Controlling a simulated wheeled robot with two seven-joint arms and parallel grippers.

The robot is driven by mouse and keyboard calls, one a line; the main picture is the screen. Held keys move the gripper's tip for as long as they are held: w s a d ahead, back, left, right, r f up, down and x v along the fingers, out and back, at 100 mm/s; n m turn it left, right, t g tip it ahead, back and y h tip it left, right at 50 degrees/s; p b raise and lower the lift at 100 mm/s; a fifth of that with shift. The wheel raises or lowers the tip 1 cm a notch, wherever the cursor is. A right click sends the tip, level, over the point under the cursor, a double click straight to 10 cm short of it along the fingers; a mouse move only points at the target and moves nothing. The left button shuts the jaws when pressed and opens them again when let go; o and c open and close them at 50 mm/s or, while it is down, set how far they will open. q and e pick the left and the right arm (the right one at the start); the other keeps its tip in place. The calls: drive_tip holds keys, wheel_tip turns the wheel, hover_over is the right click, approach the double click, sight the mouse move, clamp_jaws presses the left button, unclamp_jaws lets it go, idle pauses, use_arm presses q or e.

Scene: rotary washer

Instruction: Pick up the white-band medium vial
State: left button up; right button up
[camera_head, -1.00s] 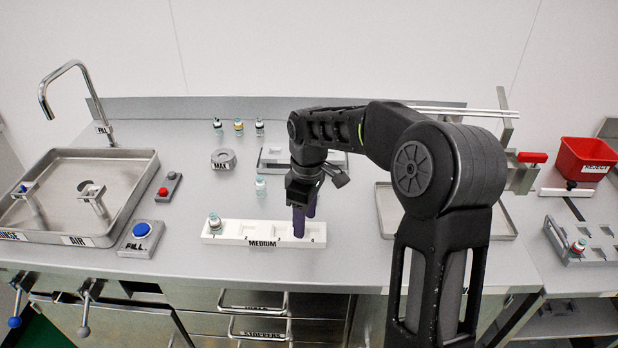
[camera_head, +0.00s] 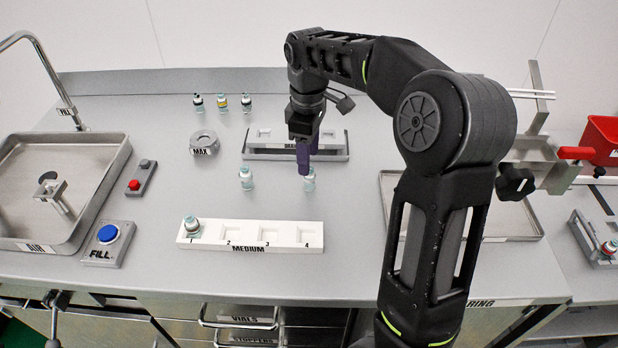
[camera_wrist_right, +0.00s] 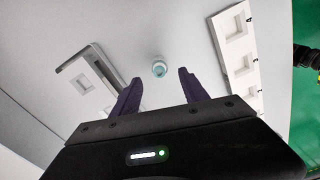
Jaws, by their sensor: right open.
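Two small clear vials with pale, teal-tinged tops stand on the open worktop: a left one (camera_head: 246,178) and a right one (camera_head: 308,179). Their band colours are too small to be sure of. My right gripper (camera_head: 304,160) points down, with its purple fingers just above and in front of the right vial in the picture. In the wrist view its fingers (camera_wrist_right: 158,82) are apart and empty. One upright vial (camera_wrist_right: 159,68) shows there between and beyond the fingertips; I cannot tell which one it is. My left gripper is not in view.
The white MEDIUM rack (camera_head: 250,248) stands in front, with a vial (camera_head: 191,228) in slot 1 and slots 2 to 4 empty. Three vials (camera_head: 221,103) stand behind, near a grey MAX ring (camera_head: 204,142).

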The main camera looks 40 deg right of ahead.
sight(309, 179)
drive_tip(key=shift+f, duration=1.35)
drive_tip(key=shift+f, duration=0.15)
wheel_tip(309, 179, down, 5)
drive_tip(key=shift+p, duration=0.45)
clamp_jaws()
